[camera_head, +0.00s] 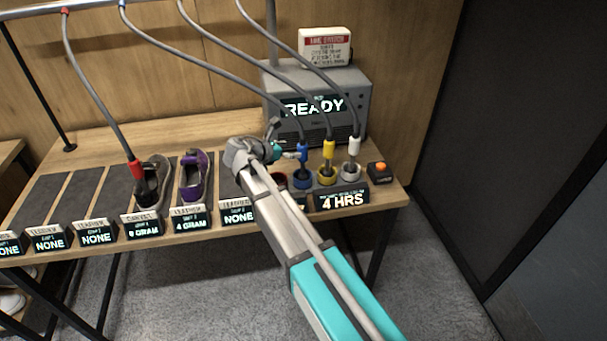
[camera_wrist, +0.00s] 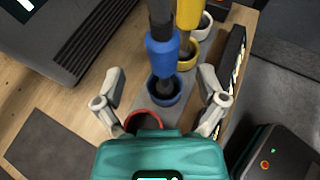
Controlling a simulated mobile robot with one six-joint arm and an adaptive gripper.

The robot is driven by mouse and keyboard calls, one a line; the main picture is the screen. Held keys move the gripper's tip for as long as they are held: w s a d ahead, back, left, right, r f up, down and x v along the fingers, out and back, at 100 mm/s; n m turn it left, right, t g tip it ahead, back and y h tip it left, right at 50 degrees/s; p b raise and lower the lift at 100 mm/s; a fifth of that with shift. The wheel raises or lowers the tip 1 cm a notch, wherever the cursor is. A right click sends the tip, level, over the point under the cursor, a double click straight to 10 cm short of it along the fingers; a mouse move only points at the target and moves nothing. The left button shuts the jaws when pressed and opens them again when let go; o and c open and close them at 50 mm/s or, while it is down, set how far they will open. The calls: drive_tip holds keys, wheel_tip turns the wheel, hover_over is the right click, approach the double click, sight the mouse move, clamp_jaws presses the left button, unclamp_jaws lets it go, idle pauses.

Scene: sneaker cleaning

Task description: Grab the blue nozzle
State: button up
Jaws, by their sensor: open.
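The blue nozzle (camera_head: 303,152) stands upright in a blue ring holder (camera_head: 304,179) on the table, with a grey hose from its top. In the wrist view the blue nozzle (camera_wrist: 162,56) is ahead of my gripper (camera_wrist: 160,95), between the lines of its two fingers. The fingers are spread open and empty, apart from the nozzle. In the head view my gripper (camera_head: 287,153) is just left of the nozzle, near its height. Its fingertips are small there and partly hard to make out.
The yellow nozzle (camera_head: 328,151) and white nozzle (camera_head: 354,147) stand close right of the blue one. An empty red holder (camera_wrist: 143,120) lies under my gripper. The red nozzle (camera_head: 136,170) is in a sneaker at left. A grey READY machine (camera_head: 316,84) stands behind.

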sight(303, 149)
drive_tip(key=shift+b+x, duration=1.05)
drive_tip(key=shift+x, duration=1.6)
drive_tip(key=shift+s, duration=0.1)
clamp_jaws()
